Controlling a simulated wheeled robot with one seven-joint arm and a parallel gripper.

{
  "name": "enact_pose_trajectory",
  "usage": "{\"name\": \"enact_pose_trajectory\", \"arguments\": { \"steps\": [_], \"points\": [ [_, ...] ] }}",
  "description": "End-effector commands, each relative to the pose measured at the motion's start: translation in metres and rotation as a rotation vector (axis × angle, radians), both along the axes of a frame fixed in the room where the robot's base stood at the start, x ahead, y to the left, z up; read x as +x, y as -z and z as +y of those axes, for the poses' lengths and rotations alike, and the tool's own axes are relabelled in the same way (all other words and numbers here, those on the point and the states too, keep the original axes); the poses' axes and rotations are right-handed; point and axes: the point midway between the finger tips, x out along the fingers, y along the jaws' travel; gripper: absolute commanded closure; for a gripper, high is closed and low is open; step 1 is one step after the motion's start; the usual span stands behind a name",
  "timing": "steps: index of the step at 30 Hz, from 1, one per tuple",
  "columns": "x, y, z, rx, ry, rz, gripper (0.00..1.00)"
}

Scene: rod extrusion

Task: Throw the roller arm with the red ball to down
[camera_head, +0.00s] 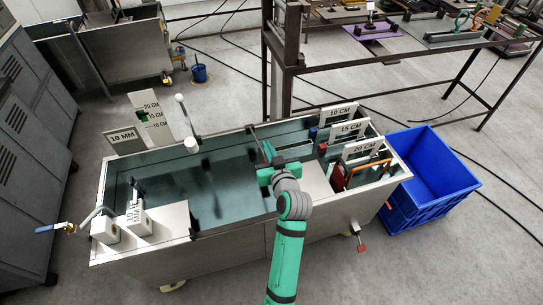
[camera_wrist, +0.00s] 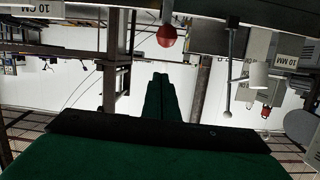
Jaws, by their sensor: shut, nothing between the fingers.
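The red ball (camera_wrist: 166,36) hangs from the top edge of the upside-down wrist view, just beyond and slightly right of my fingertips. It looks apart from them. In the head view I cannot make out the red ball; a dark bar (camera_head: 256,140) rises from the trough's back rim beside my gripper (camera_head: 266,166). My gripper's green fingers are together and empty over the trough, and they also show in the wrist view (camera_wrist: 160,84).
The metal trough (camera_head: 240,245) lies under my arm. A white-knobbed lever (camera_head: 181,110) stands at its back left. Plates marked 10, 15 and 20 CM (camera_head: 358,151) stand at the right end. A blue crate (camera_head: 430,165) is beyond. A dark frame post (camera_head: 285,95) stands behind.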

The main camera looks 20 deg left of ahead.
Motion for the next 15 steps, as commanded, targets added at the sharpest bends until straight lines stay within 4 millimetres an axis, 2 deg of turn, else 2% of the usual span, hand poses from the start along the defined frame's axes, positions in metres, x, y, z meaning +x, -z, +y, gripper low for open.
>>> {"name": "enact_pose_trajectory", "arguments": {
  "steps": [3,9,15],
  "points": [
    [0.011,0.006,0.008,0.001,-0.001,0.003,1.0],
    [-0.002,0.027,-0.001,0.0,0.0,0.002,1.0],
    [-0.008,0.035,-0.004,0.0,0.0,0.0,1.0]
  ]
}}
